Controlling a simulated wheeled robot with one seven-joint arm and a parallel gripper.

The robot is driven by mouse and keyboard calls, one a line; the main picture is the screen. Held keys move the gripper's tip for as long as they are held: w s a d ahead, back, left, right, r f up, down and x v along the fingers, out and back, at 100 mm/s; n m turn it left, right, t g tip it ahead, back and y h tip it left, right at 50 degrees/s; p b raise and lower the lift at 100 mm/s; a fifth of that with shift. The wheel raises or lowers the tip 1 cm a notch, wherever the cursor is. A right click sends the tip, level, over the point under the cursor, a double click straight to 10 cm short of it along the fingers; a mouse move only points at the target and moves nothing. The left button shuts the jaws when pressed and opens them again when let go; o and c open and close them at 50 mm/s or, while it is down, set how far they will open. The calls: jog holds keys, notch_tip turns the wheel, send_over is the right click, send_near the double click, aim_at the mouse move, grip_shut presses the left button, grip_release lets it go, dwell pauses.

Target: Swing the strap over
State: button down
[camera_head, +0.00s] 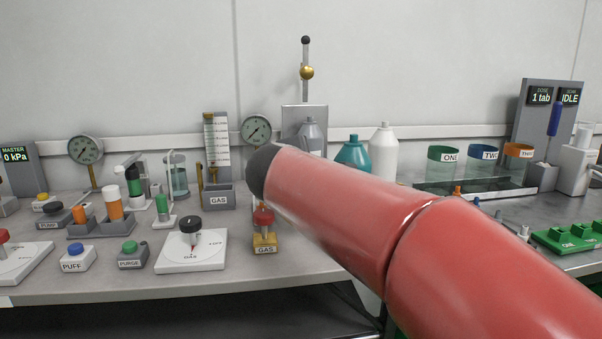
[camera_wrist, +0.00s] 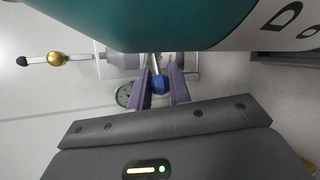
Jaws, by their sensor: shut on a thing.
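In the wrist view my gripper (camera_wrist: 160,88) has its two purple-grey fingers on either side of a blue knob (camera_wrist: 160,85), shut on it. A thin pale rod leads from the knob toward a grey stand (camera_wrist: 190,62). I cannot tell whether the knob and rod belong to the strap; no strap is clearly visible. My red arm hides my gripper and the knob there.
A large teal bottle (camera_wrist: 150,22) fills the top of the wrist view, close to my gripper. In the head view a teal bottle (camera_head: 353,155) and a white bottle (camera_head: 384,153) stand right of the stand. A gauge (camera_head: 256,130) and several bench devices lie left.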

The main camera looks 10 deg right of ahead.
jog(key=shift+d, duration=0.1)
dwell(0.4)
jog(key=c, duration=1.3)
grip_release()
jog(key=shift+v, duration=3.85)
jog(key=shift+c, duration=0.4)
